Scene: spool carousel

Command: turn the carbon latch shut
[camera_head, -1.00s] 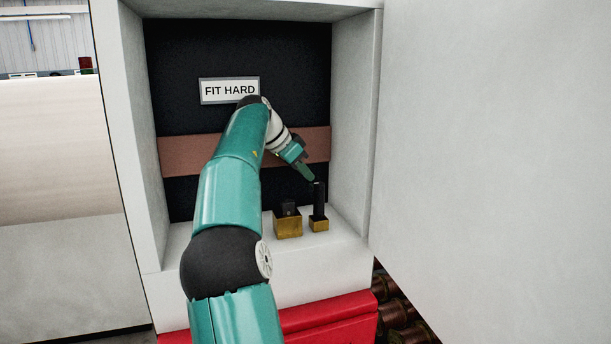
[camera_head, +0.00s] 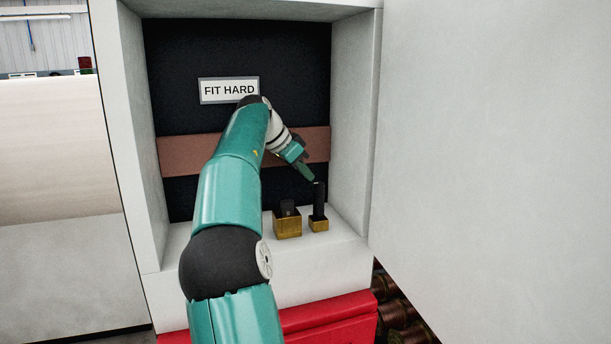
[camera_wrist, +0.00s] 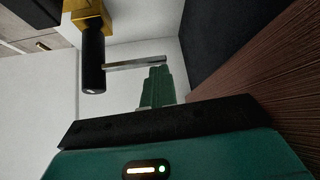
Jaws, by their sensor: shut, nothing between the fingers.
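A black upright post (camera_head: 319,202) stands in a brass block (camera_head: 318,225) on the white ledge of the recess. The wrist view shows this post (camera_wrist: 93,62) with a thin silver bar (camera_wrist: 137,62) reaching sideways from it; this bar looks like the latch lever. My gripper (camera_head: 309,176) is shut and empty, its tip close to the top of the post. In the wrist view, the closed green fingers (camera_wrist: 157,86) end right beside the bar's free end; I cannot tell if they touch it. The bar is too small to make out in the head view.
A second, larger brass block (camera_head: 287,224) with a short black piece stands just left of the post. A "FIT HARD" sign (camera_head: 229,90) is on the dark back wall, above a brown band (camera_head: 184,155). White side walls enclose the recess; a red part (camera_head: 330,315) lies below.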

